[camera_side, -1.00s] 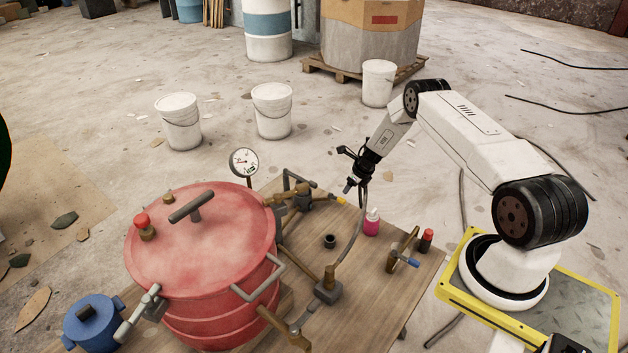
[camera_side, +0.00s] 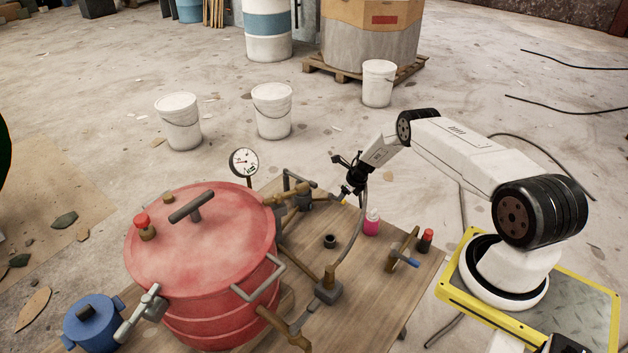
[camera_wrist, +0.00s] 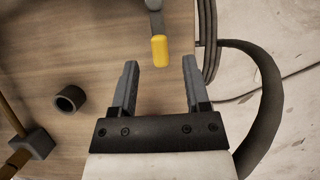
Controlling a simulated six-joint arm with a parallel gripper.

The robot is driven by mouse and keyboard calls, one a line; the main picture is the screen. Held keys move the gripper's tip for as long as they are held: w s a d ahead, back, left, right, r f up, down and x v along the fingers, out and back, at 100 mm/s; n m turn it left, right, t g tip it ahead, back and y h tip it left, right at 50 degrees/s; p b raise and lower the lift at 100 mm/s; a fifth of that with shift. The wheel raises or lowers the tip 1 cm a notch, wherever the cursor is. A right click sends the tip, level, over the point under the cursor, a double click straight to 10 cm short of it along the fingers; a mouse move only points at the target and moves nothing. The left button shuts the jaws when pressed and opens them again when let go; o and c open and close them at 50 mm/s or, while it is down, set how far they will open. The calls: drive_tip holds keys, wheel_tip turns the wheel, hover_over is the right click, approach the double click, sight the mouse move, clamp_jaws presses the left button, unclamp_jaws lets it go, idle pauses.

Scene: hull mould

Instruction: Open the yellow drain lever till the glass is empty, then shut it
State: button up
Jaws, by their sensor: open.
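The yellow drain lever (camera_wrist: 159,49) shows in the wrist view as a yellow grip on a grey arm, at the top of the picture. In the side view only a little yellow (camera_side: 344,201) shows by my gripper. My gripper (camera_wrist: 160,65) is open and empty, its two fingers pointing toward the lever. The yellow grip lies between and just beyond the fingertips; I see no contact. In the side view my gripper (camera_side: 345,192) is low over the far edge of the table. I cannot make out the drain glass or its level.
A red pot (camera_side: 205,245) with a gauge (camera_side: 243,162) fills the table's left part. A dark ring (camera_side: 329,241), a pink bottle (camera_side: 372,222), a blue-tipped lever (camera_side: 408,262) and a red-capped bottle (camera_side: 425,240) stand nearby. A hose (camera_wrist: 262,80) curves close to my gripper's right.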

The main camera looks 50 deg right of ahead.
drive_tip(key=shift+x, duration=1.3)
clamp_jaws()
